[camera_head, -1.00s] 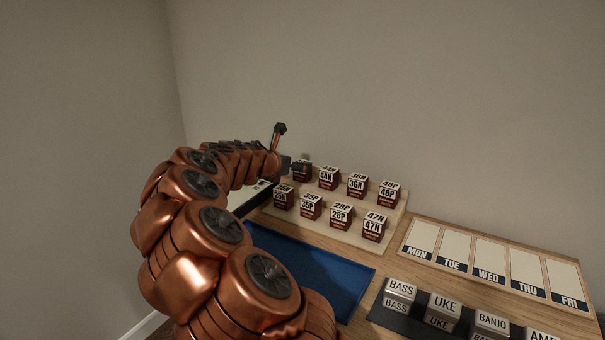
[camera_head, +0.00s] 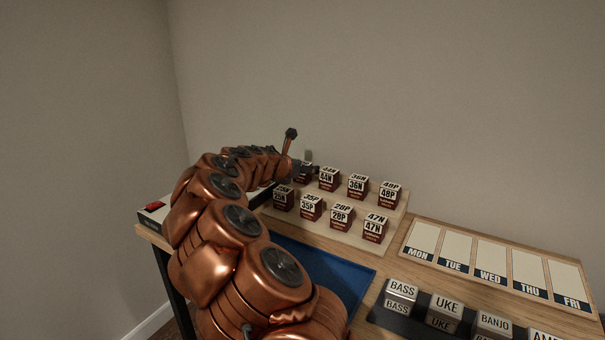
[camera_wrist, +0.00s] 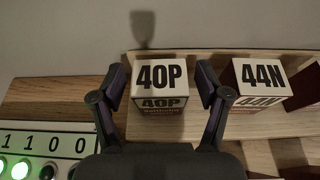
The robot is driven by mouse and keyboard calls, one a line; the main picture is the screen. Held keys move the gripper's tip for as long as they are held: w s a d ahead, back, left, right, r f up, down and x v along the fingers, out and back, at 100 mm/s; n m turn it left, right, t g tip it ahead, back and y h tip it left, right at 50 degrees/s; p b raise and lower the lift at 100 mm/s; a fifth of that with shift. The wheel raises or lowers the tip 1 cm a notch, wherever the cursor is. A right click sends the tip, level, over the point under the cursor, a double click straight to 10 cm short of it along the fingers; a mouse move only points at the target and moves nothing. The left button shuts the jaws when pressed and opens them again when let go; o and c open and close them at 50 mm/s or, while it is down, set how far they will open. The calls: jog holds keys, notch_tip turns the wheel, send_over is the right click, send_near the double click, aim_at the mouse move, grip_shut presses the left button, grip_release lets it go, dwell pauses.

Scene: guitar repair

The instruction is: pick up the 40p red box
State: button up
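The 40P box (camera_wrist: 161,86) has a white top with black print. In the wrist view it sits on the wooden stepped rack (camera_wrist: 225,128). My gripper (camera_wrist: 160,80) is open, with one dark finger on each side of this box and a narrow gap showing on both sides. I cannot tell how deep the fingers reach beside it. In the head view my gripper (camera_head: 301,168) is at the left end of the rack's upper row and hides most of the 40P box.
The 44N box (camera_wrist: 262,84) stands close on the right. More labelled boxes, such as 36N (camera_head: 357,186) and 35P (camera_head: 311,208), fill the rack. A panel (camera_wrist: 45,150) with digits and green lights lies at left. A blue mat (camera_head: 335,275) lies in front.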

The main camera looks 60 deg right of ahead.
jog(key=c, duration=1.1)
jog(key=shift+c, duration=0.2)
